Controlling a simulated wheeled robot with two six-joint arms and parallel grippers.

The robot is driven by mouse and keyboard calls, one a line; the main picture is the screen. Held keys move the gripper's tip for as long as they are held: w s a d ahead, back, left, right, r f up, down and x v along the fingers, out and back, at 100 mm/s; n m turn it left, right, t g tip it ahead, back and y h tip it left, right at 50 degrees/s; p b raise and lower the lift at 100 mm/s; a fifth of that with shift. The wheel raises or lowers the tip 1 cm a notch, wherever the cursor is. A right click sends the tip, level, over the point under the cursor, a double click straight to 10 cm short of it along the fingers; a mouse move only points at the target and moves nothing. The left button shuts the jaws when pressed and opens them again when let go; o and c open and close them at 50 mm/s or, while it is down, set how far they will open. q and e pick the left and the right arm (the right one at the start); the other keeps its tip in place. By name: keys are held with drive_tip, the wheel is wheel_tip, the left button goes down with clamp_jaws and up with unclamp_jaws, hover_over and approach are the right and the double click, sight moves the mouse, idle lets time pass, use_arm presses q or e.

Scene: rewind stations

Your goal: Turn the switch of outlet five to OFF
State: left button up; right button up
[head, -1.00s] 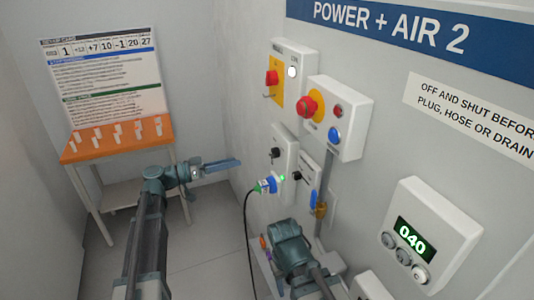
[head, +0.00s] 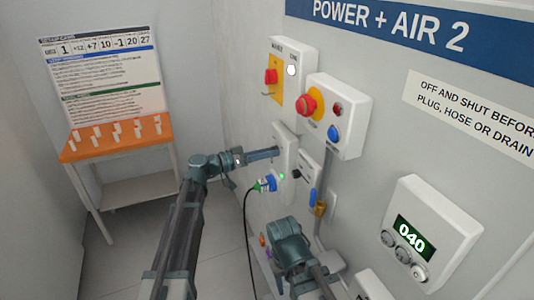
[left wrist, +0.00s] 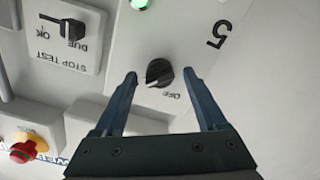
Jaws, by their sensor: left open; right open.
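The outlet five switch, a round black knob (left wrist: 160,73), sits on a white panel (left wrist: 190,20) marked 5, with OFF printed beside it. The knob's pale mark points to the lower left in the left wrist view. My left gripper (left wrist: 160,78) is open, with one finger on each side of the knob; I cannot tell whether they touch it. In the head view my left gripper (head: 276,152) is at the outlet panel (head: 290,146) and hides the knob. A green lamp (left wrist: 139,4) is lit on the panel. My right gripper (head: 287,238) is low; its fingertips are hidden.
A STOP TEST switch (left wrist: 73,28) is beside the outlet. A blue plug (head: 268,183) with a black cable is below the knob. A red emergency button (head: 307,104) is above right. A display reads 040 (head: 411,238). An orange-topped table (head: 120,145) stands at the left.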

use_arm(q)
clamp_jaws()
idle(0.3)
drive_tip(key=shift+n, duration=0.3)
drive_tip(key=shift+f+n, duration=0.1)
drive_tip(key=shift+n, duration=8.5)
